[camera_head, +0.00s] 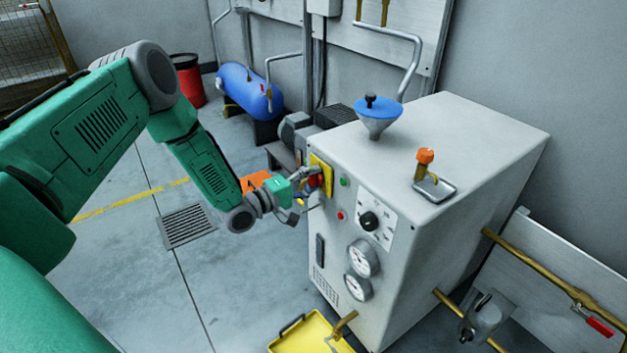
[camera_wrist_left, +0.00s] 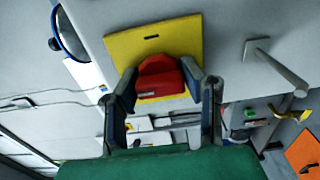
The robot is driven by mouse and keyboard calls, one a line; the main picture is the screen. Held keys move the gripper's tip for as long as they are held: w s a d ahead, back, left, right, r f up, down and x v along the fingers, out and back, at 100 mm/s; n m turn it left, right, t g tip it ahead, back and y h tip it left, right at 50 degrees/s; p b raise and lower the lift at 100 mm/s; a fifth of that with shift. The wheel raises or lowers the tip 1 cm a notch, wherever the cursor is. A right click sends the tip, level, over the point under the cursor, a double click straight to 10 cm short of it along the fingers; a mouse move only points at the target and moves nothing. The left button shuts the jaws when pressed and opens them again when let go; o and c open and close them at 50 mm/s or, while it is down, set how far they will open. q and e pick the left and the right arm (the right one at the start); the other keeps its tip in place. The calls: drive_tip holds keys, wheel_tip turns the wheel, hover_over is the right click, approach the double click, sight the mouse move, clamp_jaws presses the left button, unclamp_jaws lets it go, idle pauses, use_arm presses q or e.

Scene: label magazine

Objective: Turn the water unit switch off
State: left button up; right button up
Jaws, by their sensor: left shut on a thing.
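The water unit (camera_head: 470,150) is a grey-white cabinet at the centre right of the head view. Its switch is a red knob (camera_head: 316,181) on a yellow plate (camera_head: 322,170) at the left edge of the front panel. In the left wrist view the red knob (camera_wrist_left: 162,76) sits on the yellow plate (camera_wrist_left: 125,48), between the two fingers. My left gripper (camera_head: 311,178) is at the knob, and in the wrist view the left gripper (camera_wrist_left: 160,88) is closed around its sides. My right gripper is not in view.
The panel also has a black dial (camera_head: 369,221), two gauges (camera_head: 360,270) and small green and red buttons. A blue funnel (camera_head: 376,115) stands on top. A yellow tray (camera_head: 305,335) lies on the floor in front. A blue tank (camera_head: 245,90) stands behind.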

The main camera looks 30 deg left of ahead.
use_arm(q)
drive_tip(key=shift+s+a+f, duration=0.15)
drive_tip(key=shift+s+f, duration=0.05)
drive_tip(key=shift+f, duration=0.1)
drive_tip(key=o, duration=1.1)
drive_tip(key=shift+c, duration=0.2)
drive_tip(key=shift+o, duration=0.5)
drive_tip(key=shift+a, duration=0.1)
drive_tip(key=shift+w, duration=0.1)
drive_tip(key=shift+r, duration=0.1)
drive_tip(key=shift+s, duration=0.2)
drive_tip(key=v, duration=1.1)
drive_tip(key=shift+s+a, duration=0.15)
drive_tip(key=shift+s, duration=0.15)
